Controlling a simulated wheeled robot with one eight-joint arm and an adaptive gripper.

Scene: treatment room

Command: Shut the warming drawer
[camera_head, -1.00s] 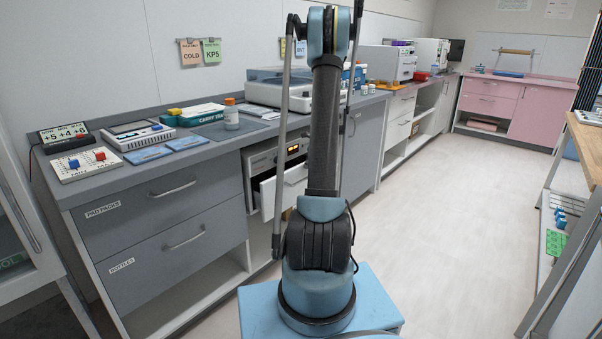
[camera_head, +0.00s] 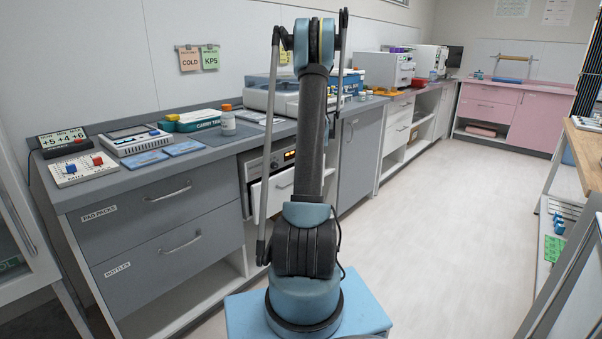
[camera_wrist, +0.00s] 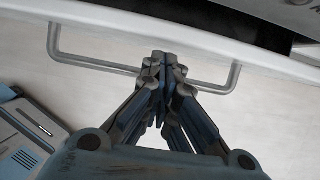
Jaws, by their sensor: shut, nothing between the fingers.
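The warming drawer (camera_head: 272,192) is a white drawer below a panel with a lit display, under the grey counter. It stands partly open, with a dark gap above its front. My arm hides its right part in the head view. In the wrist view the white drawer front (camera_wrist: 215,45) crosses the top, with the dark opening behind its edge. Its grey bar handle (camera_wrist: 95,64) runs across below. My gripper (camera_wrist: 165,58) is shut and empty, its fingertips overlapping the middle of the handle in the picture. I cannot tell whether they touch it. The head view hides the gripper.
Grey drawers labelled PAD PACKS (camera_head: 130,208) and BOTTLES (camera_head: 165,250) are shut, left of the warming drawer. A grey cupboard door (camera_head: 360,155) stands to its right. The floor (camera_head: 430,230) to the right is clear up to a shelf unit.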

